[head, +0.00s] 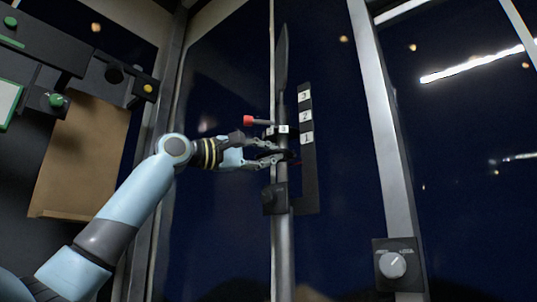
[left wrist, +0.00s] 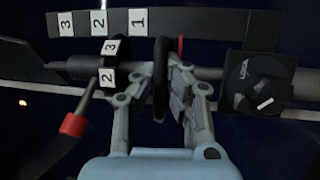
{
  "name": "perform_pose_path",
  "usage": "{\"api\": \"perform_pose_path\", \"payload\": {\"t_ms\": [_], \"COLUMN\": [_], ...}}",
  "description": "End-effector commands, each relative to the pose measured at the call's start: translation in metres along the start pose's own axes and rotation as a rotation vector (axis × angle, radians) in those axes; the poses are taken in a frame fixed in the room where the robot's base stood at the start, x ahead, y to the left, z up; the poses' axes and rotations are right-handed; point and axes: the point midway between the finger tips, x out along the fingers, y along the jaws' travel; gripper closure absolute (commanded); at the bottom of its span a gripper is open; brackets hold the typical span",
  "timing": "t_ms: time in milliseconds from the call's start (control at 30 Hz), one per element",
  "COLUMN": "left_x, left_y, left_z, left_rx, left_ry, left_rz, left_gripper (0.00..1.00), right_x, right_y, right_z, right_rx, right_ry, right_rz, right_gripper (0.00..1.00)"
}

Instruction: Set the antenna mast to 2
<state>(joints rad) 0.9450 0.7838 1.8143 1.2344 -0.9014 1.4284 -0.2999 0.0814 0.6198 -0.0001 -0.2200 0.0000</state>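The antenna mast (head: 283,240) stands upright. A dark scale plate (head: 309,180) beside it carries labels 3, 2 and 1, top to bottom. A collar with white number labels (head: 284,129) and a red-tipped lever (head: 249,120) sits on the mast, roughly between the heights of 2 and 1. In the left wrist view its labels (left wrist: 107,77) read 3 and 2, and the lever's red tip (left wrist: 73,124) points away from the scale. My left gripper (head: 282,154) has its fingers on both sides of a black ring (left wrist: 161,85) on the mast, apparently closed on it. My right gripper is out of view.
A black block with a knob marked LOCK (left wrist: 262,95) sits on the mast below the ring. A separate dial (head: 392,265) is at lower right. Window posts (head: 385,130) flank the mast. A brown board (head: 80,160) and a panel with green buttons are at left.

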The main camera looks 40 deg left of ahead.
Motion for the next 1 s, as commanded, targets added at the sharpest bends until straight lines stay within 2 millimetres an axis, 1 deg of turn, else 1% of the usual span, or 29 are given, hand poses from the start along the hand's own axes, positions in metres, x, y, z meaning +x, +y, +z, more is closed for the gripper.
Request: {"api": "perform_pose_path", "payload": {"t_ms": [267, 367, 467, 900, 1000], "left_x": [0.000, 0.001, 0.003, 0.019, 0.021], "left_y": [0.001, 0.006, 0.019, 0.105, 0.117], "left_z": [0.000, 0.000, -0.001, -0.008, -0.009], "left_rx": [-0.002, -0.002, -0.002, -0.002, -0.002], "left_ry": [0.000, 0.000, 0.000, 0.001, 0.001], "left_rz": [0.000, 0.001, 0.002, 0.004, 0.003], "left_gripper": [1.00, 1.00, 1.00, 1.00, 1.00], "right_x": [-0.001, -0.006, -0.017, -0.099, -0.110], "right_y": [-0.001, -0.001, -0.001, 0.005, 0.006], "right_z": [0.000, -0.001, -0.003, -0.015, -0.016], "right_rx": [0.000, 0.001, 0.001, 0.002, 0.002], "right_ry": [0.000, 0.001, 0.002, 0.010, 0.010], "right_rz": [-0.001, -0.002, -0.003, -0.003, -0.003], "right_gripper": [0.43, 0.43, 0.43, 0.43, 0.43]}}
